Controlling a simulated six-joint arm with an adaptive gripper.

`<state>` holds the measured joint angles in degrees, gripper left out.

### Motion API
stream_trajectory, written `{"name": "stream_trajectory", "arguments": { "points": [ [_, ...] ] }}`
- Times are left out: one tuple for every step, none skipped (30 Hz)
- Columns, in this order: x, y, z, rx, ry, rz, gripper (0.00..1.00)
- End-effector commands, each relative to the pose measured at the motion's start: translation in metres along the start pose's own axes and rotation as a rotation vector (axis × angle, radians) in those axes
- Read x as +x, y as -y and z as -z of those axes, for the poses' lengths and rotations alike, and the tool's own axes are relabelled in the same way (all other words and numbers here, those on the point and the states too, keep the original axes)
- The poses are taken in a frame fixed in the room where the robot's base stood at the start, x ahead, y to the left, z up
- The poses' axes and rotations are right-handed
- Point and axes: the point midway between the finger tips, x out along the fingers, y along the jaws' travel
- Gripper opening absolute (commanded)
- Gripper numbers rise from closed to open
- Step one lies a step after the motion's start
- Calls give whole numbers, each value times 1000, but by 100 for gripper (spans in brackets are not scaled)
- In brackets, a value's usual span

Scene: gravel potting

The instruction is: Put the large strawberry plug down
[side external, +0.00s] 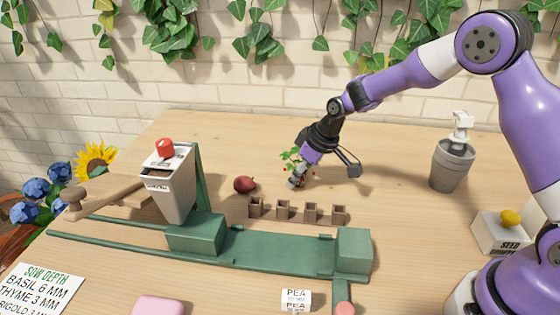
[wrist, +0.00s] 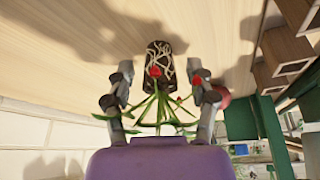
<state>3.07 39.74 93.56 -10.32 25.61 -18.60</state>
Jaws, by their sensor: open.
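The large strawberry plug shows in the wrist view as a dark root plug (wrist: 160,60) laced with pale roots, with green leaves and red berries toward my gripper. In the side view its leaves (side external: 289,156) show beside my gripper (side external: 298,181), low over the table behind the row of small pots. My gripper in the wrist view (wrist: 160,88) is open, with one finger on each side of the plant and visible gaps beside the plug. The plug's body is mostly hidden in the side view, and I cannot tell whether its base touches the wood.
A dark red bulb (side external: 245,184) lies left of my gripper. Several small brown pots (side external: 283,211) stand in front, by the green rail device (side external: 270,248) with its hopper (side external: 168,185). A grey pot (side external: 452,168) and seed box (side external: 499,233) stand right. Table behind is clear.

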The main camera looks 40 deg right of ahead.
Motion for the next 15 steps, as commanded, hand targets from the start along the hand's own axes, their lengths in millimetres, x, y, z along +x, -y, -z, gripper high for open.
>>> {"name": "stream_trajectory", "arguments": {
  "points": [
    [-5, 0, 1, 0, -2, -1, 64],
    [-9, 0, 1, 0, -4, -1, 64],
    [-16, -1, 1, 1, -4, -2, 64],
    [-22, -1, 1, 1, -5, -2, 64],
    [-28, -1, 1, 0, -5, -2, 64],
    [-38, -1, 2, 1, -7, -3, 64],
    [-45, -1, 2, 1, -6, -3, 64],
    [-52, -1, 1, 0, -7, -4, 64],
    [-62, -1, 2, 1, -6, -4, 64],
    [-69, -1, 1, 1, -6, -4, 64],
    [-76, -1, 1, 1, -7, -4, 64],
    [-84, -1, 1, 1, -6, -3, 64],
    [-90, -1, 1, 1, -6, -3, 64],
    [-96, -1, 1, 1, -5, -2, 64],
    [-102, -1, 1, 1, -5, -3, 64]
  ]
}}
